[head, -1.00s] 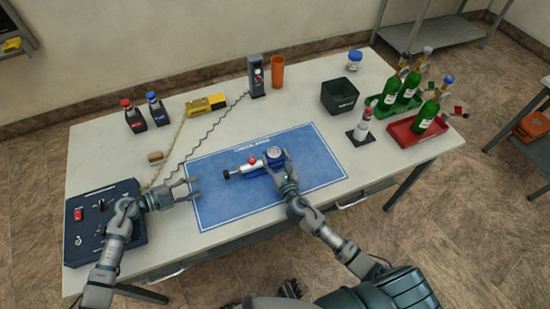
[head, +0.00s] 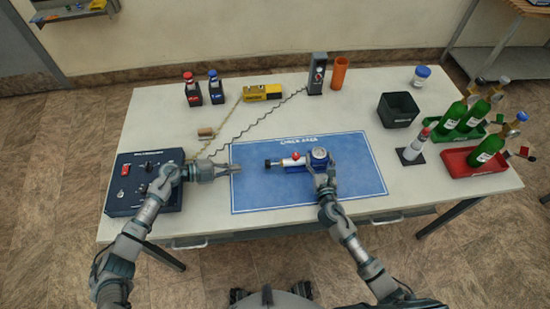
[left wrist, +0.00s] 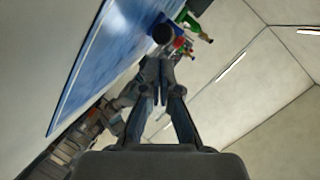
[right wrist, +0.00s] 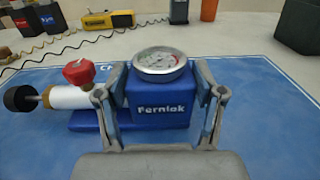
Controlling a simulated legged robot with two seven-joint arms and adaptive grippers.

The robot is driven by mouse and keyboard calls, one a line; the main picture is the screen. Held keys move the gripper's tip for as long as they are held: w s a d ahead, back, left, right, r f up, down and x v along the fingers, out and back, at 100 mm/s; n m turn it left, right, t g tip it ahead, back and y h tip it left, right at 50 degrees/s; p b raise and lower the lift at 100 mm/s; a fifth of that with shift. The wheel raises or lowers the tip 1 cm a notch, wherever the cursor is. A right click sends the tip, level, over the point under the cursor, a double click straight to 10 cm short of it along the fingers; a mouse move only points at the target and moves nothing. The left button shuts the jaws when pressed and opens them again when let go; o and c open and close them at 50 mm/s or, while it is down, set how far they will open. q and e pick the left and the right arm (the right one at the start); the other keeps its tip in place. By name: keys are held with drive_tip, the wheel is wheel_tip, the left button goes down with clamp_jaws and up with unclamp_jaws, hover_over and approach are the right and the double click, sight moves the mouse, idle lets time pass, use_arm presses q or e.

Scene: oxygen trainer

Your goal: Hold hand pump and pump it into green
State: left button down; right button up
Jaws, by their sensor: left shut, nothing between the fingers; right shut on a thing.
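The hand pump (head: 296,162) lies on the blue mat (head: 265,195). It has a blue body marked Fernlok (right wrist: 160,110), a round gauge (right wrist: 160,64) on top, a red knob (right wrist: 78,71), a white barrel and a black end handle (right wrist: 20,98) pointing left. The gauge needle is too small to read. My right gripper (head: 322,172) is shut on the blue body, one finger on each side below the gauge. My left gripper (head: 236,169) is shut and empty, a short way left of the black handle and apart from it. It also shows shut in the left wrist view (left wrist: 160,118).
A dark control box (head: 145,185) sits under my left forearm. The mat's front is clear.

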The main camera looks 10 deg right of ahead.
sight(265, 167)
use_arm(q)
drive_tip(key=m, duration=0.2)
drive_tip(key=r+m, duration=0.1)
drive_tip(key=m, duration=0.1)
drive_tip(key=shift+w+m+g+y, duration=0.2)
drive_tip(key=shift+m+g+y, duration=0.1)
drive_tip(key=shift+y, duration=0.1)
drive_tip(key=m, duration=0.3)
drive_tip(key=shift+w+r+m+g, duration=0.15)
drive_tip(key=shift+r+m+g, duration=0.15)
drive_tip(key=shift+r, duration=0.1)
drive_tip(key=m, duration=0.2)
drive_tip(key=m+y, duration=0.1)
drive_tip(key=m, duration=0.1)
drive_tip(key=r+m, duration=0.1)
drive_tip(key=m, duration=0.1)
drive_tip(key=shift+w+a+r+g+y, duration=0.1)
drive_tip(key=shift+w+a+g+y, duration=0.15)
drive_tip(key=shift+g+y, duration=0.15)
drive_tip(key=a+m+y, duration=0.1)
drive_tip(key=m, duration=0.3)
drive_tip(key=r+m+y, duration=0.1)
drive_tip(key=m, duration=0.3)
drive_tip(key=w+a+r+m+y, duration=0.1)
drive_tip(key=m, duration=0.3)
drive_tip(key=shift+w+a+r+m+g, duration=0.1)
drive_tip(key=shift+a+r+m+g, duration=0.2)
drive_tip(key=shift+g, duration=0.1)
drive_tip(key=shift+d+f, duration=0.1)
drive_tip(key=shift+f, duration=0.05)
